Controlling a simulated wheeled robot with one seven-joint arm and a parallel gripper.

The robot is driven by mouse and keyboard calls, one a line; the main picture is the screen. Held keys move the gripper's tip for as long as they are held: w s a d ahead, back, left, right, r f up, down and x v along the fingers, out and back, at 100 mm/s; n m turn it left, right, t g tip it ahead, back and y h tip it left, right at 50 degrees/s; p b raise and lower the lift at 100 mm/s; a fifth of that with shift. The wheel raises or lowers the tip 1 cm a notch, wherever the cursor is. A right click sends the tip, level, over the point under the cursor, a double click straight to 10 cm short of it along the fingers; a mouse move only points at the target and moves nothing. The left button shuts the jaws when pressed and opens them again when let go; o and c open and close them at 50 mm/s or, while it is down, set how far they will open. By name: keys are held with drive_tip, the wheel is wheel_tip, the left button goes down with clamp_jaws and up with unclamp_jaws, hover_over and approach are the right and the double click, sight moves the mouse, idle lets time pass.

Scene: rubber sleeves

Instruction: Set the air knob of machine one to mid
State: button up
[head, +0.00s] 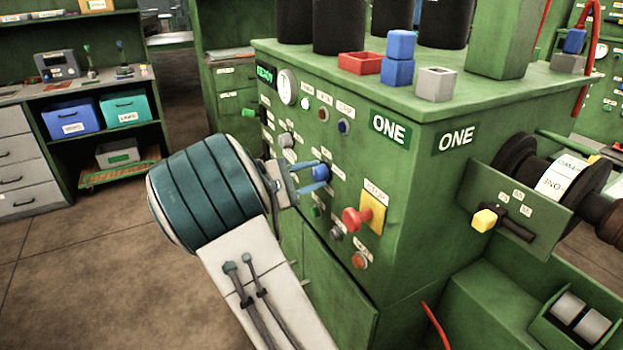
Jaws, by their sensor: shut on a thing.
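Machine one is the green cabinet (420,210) with "ONE" signs near its top corner. My gripper (318,178) reaches its front panel from the left. Its fingers are shut on a blue knob (321,172), which shows between and beyond the fingertips. The small label beside this knob is too small to read, so I cannot confirm from the lettering that it is the air knob. The knob's pointer and scale marks are hidden or too small, so its setting cannot be told. My wrist hides part of the panel's left side.
A red mushroom button (353,220) on a yellow plate sits just right of and below my gripper. A grey knob (336,233) and small buttons are nearby. Open floor (90,250) lies left.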

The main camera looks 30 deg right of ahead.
idle(0.5)
drive_tip(key=o, duration=1)
drive_tip(key=shift+a, duration=0.1)
drive_tip(key=a, duration=0.4)
drive_tip(key=a+p, duration=0.1)
drive_tip(key=a, duration=0.8)
drive_tip(key=shift+s+a, duration=0.25)
drive_tip(key=shift+a, duration=0.1)
